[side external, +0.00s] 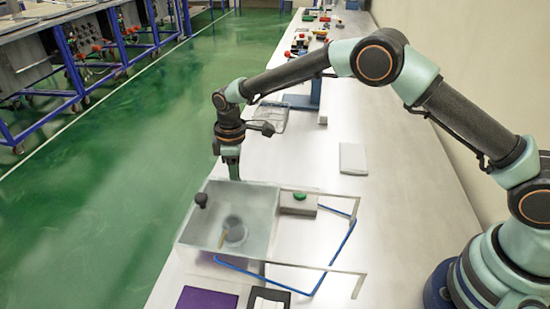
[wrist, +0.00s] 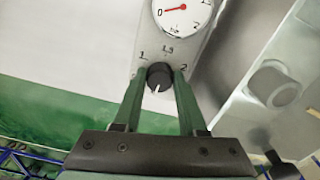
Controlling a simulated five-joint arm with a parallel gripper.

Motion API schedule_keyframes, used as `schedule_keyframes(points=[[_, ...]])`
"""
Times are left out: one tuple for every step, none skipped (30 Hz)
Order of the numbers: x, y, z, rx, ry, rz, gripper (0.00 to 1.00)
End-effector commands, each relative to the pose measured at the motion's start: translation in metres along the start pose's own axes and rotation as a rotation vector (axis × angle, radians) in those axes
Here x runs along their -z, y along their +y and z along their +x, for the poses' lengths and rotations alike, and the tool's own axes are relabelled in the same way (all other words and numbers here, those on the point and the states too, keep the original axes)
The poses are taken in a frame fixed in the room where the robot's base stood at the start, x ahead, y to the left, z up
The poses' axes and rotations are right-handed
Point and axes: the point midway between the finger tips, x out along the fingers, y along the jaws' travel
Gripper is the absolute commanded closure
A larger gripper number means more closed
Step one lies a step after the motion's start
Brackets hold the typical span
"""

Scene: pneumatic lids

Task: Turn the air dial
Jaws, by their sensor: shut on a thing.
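The air dial (wrist: 159,78) is a small round black knob with a white pointer mark, on a pale grey panel between the printed figures 1 and 2. Its white mark faces the bottom of the wrist view, slightly left. My gripper (wrist: 160,74) has one finger on each side of the dial and is shut on it. In the side external view, my gripper (side external: 234,177) reaches down behind the far edge of a grey translucent lid, and the dial is hidden there.
A round gauge (wrist: 182,12) sits beyond the dial, its red needle near 0. The grey translucent lid (side external: 255,205) has a black knob (side external: 201,200). A box with a green button (side external: 299,198) and a blue tube (side external: 338,250) lie right of it. A purple pad (side external: 207,298) lies in front.

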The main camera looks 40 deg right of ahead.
Motion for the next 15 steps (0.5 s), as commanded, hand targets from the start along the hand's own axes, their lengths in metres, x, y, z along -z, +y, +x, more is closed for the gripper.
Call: schedule_keyframes(points=[[0.0034, -0.0027, -0.0003, -0.003, 0.005, -0.019, 1.0], [0.0034, -0.0027, -0.0003, -0.003, 0.005, -0.025, 1.0], [0.0035, -0.0027, -0.0003, -0.003, 0.005, -0.032, 1.0], [0.0035, -0.0027, -0.0003, -0.004, 0.005, -0.035, 1.0], [0.0035, -0.0027, -0.0003, -0.004, 0.005, -0.038, 1.0], [0.0035, -0.0027, -0.0004, -0.004, 0.005, -0.042, 1.0], [0.0035, -0.0027, -0.0004, -0.004, 0.005, -0.043, 1.0], [0.0034, -0.0027, -0.0004, -0.004, 0.005, -0.045, 1.0], [0.0034, -0.0027, -0.0004, -0.004, 0.005, -0.046, 1.0], [0.0034, -0.0027, -0.0004, -0.004, 0.005, -0.046, 1.0], [0.0034, -0.0027, -0.0004, -0.004, 0.005, -0.047, 1.0], [0.0034, -0.0027, -0.0004, -0.004, 0.005, -0.047, 1.0], [0.0034, -0.0027, -0.0004, -0.004, 0.005, -0.047, 1.0], [0.0034, -0.0027, -0.0004, -0.004, 0.005, -0.046, 1.0], [0.0034, -0.0027, -0.0004, -0.003, 0.005, -0.046, 1.0]])
